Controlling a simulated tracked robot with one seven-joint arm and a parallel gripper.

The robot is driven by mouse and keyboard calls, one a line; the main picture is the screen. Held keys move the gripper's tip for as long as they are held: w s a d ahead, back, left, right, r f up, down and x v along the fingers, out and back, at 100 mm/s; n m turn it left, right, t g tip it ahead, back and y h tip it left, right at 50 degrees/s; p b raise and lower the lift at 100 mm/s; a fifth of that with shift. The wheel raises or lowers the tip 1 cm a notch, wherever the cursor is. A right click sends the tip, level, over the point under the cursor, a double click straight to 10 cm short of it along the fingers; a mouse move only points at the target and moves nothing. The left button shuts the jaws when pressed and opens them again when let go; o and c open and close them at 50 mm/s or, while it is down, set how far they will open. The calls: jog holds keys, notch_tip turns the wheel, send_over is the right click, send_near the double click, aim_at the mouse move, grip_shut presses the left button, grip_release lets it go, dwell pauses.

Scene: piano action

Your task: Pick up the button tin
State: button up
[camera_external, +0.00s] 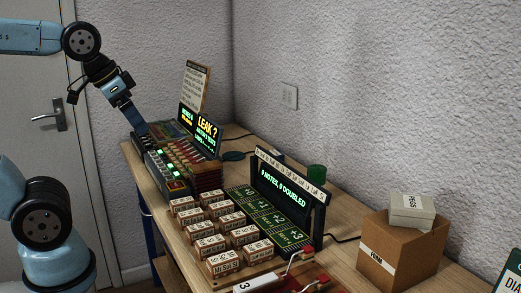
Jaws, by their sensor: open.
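No label in view names a button tin. A small green cylinder (317,172) stands at the back of the bench, behind the right end of the dark display, and may be the tin; its front is partly hidden. A flat dark round thing (233,156) lies on the bench between the two displays. My gripper (141,130) is at the left, pointing down over the left end of the lit device, well away from both. It is open, with nothing seen in it. Its fingertips are small and hard to make out.
A lit device (165,168) with a "LEAK?" screen (206,131) stands below my gripper. Several labelled blocks (208,248) and a display (283,189) fill the front. A cardboard box (400,251) carries a white "PEGS" box (411,210) at the right. The wall bounds the back.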

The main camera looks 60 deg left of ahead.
jog(key=shift+s+d+f, duration=0.2)
jog(key=shift+s+f, duration=0.4)
jog(key=shift+s, duration=0.2)
jog(key=shift+c, duration=1.4)
jog(key=shift+w, duration=0.1)
